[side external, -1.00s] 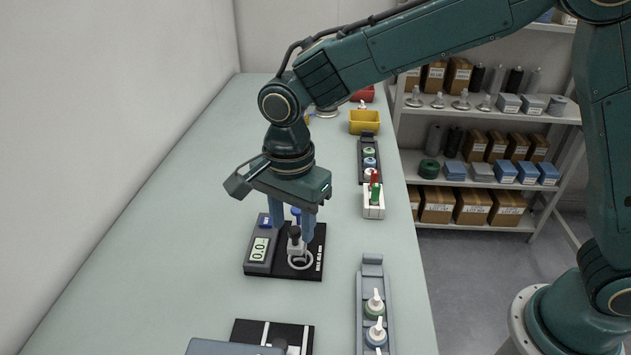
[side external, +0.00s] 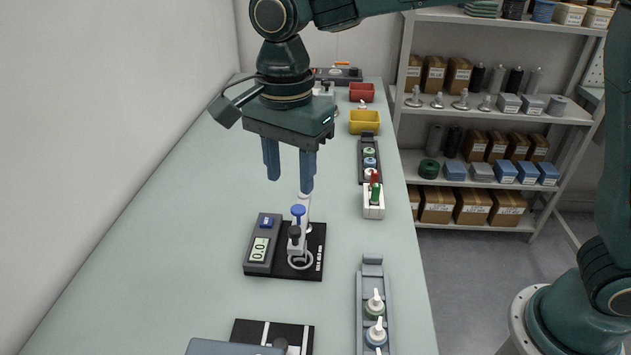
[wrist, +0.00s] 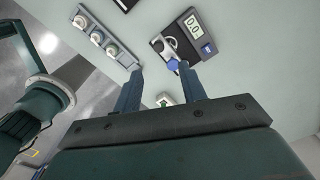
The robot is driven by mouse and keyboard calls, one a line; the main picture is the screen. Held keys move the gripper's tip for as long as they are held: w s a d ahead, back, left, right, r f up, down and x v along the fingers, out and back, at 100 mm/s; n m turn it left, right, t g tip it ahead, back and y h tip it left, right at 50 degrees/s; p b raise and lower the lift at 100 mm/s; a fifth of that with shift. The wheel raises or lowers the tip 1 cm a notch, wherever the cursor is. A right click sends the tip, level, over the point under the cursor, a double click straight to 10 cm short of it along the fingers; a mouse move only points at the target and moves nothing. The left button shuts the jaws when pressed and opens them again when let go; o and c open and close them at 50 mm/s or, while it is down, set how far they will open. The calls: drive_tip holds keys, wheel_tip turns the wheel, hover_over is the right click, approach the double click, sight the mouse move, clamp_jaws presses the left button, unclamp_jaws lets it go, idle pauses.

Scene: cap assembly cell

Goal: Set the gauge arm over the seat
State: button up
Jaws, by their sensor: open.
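The gauge (side external: 284,247) stands on the bench with a black base, a grey readout box (side external: 263,243) showing 0.0, and a round metal seat ring (side external: 300,261). Its gauge arm (side external: 297,242) has a dark knob and appears to reach over the ring; whether it is centred I cannot tell. A blue knob (side external: 298,210) tops the post behind it. The gauge also shows in the wrist view (wrist: 180,36). My gripper (side external: 289,186) is open and empty, above and behind the gauge, clear of it. In the wrist view its fingers (wrist: 158,75) are apart.
A grey rack (side external: 361,300) with white-tipped caps lies at the right front. Another rack (side external: 370,160) and a white block with red and green pieces (side external: 374,203) stand behind it. Yellow (side external: 364,121) and red (side external: 361,92) bins are farther back. The bench left of the gauge is clear.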

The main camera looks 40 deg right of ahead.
drive_tip(key=shift+r, duration=2)
drive_tip(key=shift+d, duration=0.1)
drive_tip(key=s+d+r+n+t, duration=0.1)
drive_tip(key=s+d+r+n, duration=0.2)
drive_tip(key=d, duration=0.4)
drive_tip(key=s+d+r+n+t, duration=0.1)
drive_tip(key=s+d+n+t, duration=0.1)
drive_tip(key=s+d+n, duration=0.45)
drive_tip(key=s+d+f+n+t, duration=0.2)
drive_tip(key=s+d+f+n, duration=0.3)
drive_tip(key=s+d, duration=0.5)
drive_tip(key=shift+s+f+t, duration=0.3)
drive_tip(key=shift+s+f, duration=0.2)
drive_tip(key=shift+s, duration=0.15)
drive_tip(key=shift+d, duration=0.1)
